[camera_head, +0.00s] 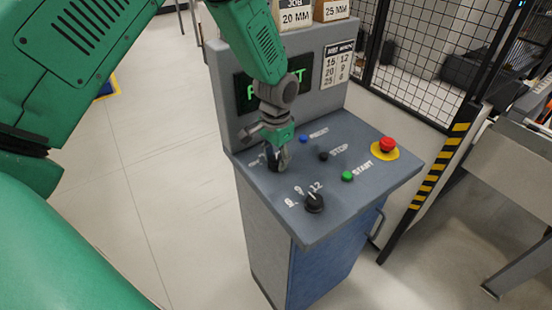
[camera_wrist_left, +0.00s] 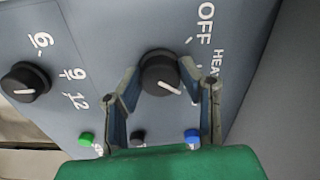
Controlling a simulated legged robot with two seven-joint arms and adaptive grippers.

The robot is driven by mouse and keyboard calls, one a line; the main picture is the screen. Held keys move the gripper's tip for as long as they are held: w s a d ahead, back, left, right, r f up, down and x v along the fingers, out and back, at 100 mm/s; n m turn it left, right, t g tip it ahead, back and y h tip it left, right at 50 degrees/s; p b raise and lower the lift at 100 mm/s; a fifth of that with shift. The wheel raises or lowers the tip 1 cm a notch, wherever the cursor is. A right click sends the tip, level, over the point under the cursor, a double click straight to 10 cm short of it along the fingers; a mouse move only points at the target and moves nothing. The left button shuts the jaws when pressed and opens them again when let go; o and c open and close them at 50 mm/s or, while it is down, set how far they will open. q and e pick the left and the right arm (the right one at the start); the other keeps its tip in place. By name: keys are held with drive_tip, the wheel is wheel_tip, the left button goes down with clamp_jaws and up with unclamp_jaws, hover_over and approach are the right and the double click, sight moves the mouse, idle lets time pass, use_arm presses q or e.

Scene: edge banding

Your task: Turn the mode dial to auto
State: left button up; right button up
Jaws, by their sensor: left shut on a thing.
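The mode dial (camera_wrist_left: 158,75) is a round black knob on the sloped grey panel, with "OFF" and "HEAT" printed near it in the left wrist view. Its white pointer line slants toward the lower right of that view, on the side of "HEAT" rather than "OFF". No "auto" label shows there. My left gripper (camera_wrist_left: 166,92) has its two fingers on either side of the dial and is shut on it. In the head view my left gripper (camera_head: 279,160) reaches down at the panel's left part and mostly hides the dial. My right gripper is not in view.
A second black dial (camera_head: 314,203) marked 6, 9, 12 sits nearer the front. Blue (camera_head: 303,139), black (camera_head: 323,156) and green (camera_head: 347,176) buttons and a red emergency stop (camera_head: 387,145) lie to the right. A display (camera_head: 300,76) stands behind, partly covered by my arm.

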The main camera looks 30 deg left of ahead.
sight(278, 158)
use_arm(q)
drive_tip(key=shift+w+r+m, duration=0.1)
drive_tip(key=shift+w+m, duration=0.2)
drive_tip(key=shift+m, duration=0.5)
drive_tip(key=o, duration=1.1)
drive_tip(key=shift+w+f, duration=0.15)
drive_tip(key=shift+f, duration=0.05)
drive_tip(key=shift+r, duration=0.25)
wheel_tip(278, 158, up, 11)
drive_tip(key=shift+r, duration=0.15)
